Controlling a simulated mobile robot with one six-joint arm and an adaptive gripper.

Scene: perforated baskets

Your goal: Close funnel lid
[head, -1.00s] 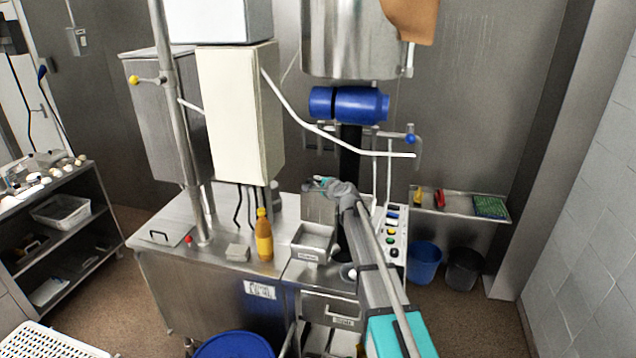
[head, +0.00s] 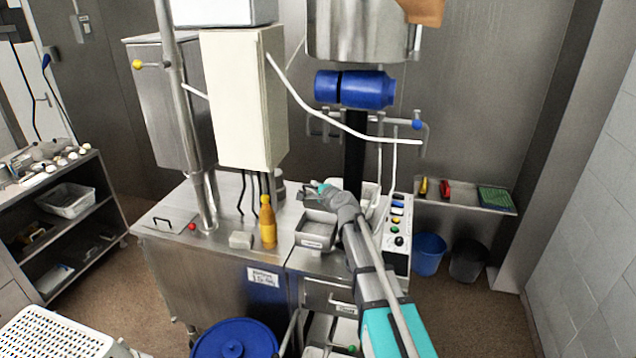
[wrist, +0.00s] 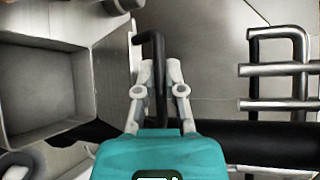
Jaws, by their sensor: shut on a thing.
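The funnel (head: 318,242) is an open grey metal box on the steel machine top, right of an orange-brown bottle. Its open inside also fills the left of the wrist view (wrist: 45,95). A narrow grey metal panel beside it, seemingly the lid (wrist: 110,70), shows at a steep angle. A black bent handle (wrist: 150,40) stands out from this panel. My gripper (wrist: 158,72) is shut on the handle. In the head view my gripper (head: 316,188) is just behind the funnel, and the lid is hard to make out there.
A blue cylinder (head: 355,88) and white hose hang above.

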